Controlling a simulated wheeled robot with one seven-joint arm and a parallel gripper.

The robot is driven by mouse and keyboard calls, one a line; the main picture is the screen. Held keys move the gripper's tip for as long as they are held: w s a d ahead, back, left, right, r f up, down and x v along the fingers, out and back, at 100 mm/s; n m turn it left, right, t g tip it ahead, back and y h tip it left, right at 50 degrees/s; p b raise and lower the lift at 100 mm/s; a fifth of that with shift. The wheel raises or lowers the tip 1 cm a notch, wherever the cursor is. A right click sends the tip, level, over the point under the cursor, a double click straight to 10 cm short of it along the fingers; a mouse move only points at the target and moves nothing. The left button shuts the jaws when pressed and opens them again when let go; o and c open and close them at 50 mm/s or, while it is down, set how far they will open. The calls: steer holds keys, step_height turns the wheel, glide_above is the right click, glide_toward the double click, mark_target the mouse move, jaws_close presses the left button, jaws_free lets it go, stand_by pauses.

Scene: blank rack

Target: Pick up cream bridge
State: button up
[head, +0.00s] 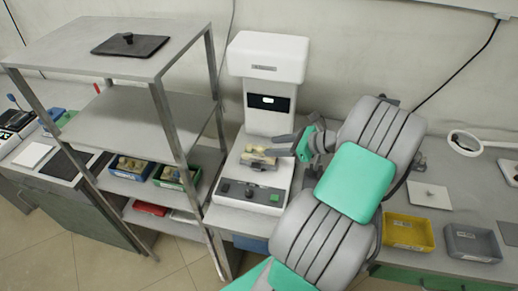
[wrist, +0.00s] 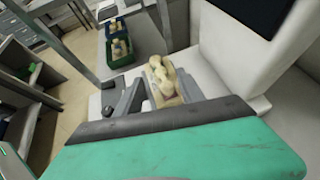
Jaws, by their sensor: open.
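The cream bridge (head: 261,151) sits on the low platform of a white bench machine (head: 267,60), below its display. In the wrist view the bridge (wrist: 163,76) shows as a pale, lumpy piece between my two fingers. My gripper (head: 280,148) reaches in from the right at the height of the bridge. In the wrist view my gripper (wrist: 160,90) is open, with one finger on each side of the piece. I cannot tell whether either finger touches it. The lower part of the bridge is hidden by my gripper's body in the wrist view.
A metal rack (head: 188,105) stands close on the left, holding a blue bin (head: 130,168) and a green bin (head: 175,178) with pale pieces. A yellow tray (head: 408,232) and a grey tray (head: 472,243) stand on the bench at right. The machine's upright column is just behind the bridge.

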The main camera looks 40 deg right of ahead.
mark_target(260, 147)
steer(key=x, duration=0.5)
steer(key=shift+r, duration=0.1)
steer(key=shift+c, duration=0.5)
jaws_close()
